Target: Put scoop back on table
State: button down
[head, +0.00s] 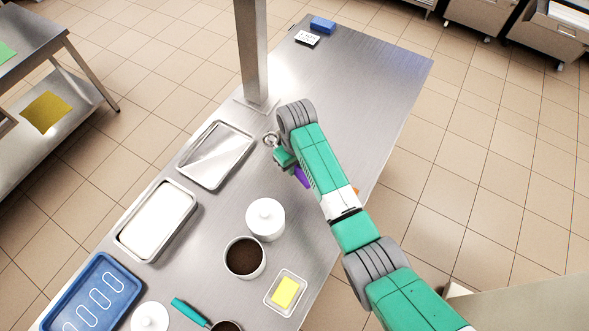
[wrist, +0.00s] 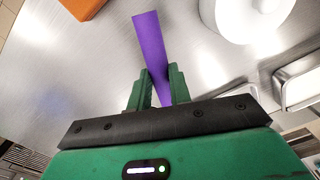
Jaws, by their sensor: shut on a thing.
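My gripper (wrist: 158,88) is shut on a long, plain purple piece (wrist: 149,40), which looks like part of the scoop; no scoop bowl shows. In the wrist view it sticks out past the fingertips, over the steel table. In the head view the purple piece (head: 302,177) shows just beside my gripper, partly hidden by my arm. I cannot tell whether it touches the table. The steel table (head: 365,75) runs from the bottom left to the top right. A green-handled utensil (head: 190,312) lies near the bottom edge, its dark round end cut off.
A white lidded jar (head: 265,219), a pot of dark stuff (head: 245,258) and a small tray with a yellow block (head: 285,292) stand near my arm. Metal trays (head: 216,154) line the left side. A post (head: 252,50) rises behind. The table's far right is mostly clear.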

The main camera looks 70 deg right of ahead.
jog(key=shift+w+d+f, duration=0.15)
jog(key=shift+w+d, duration=0.05)
jog(key=shift+f, duration=1.6)
jog(key=shift+f, duration=0.1)
jog(key=shift+f+b, duration=0.3)
jog(key=shift+f, duration=0.1)
jog(key=c, duration=1.3)
grip_release()
jog(key=shift+r, duration=0.2)
notch_tip(320, 180, up, 13)
jog(key=shift+d+f+p, duration=0.1)
jog(key=shift+f+p, duration=0.05)
jog(key=shift+p, duration=0.4)
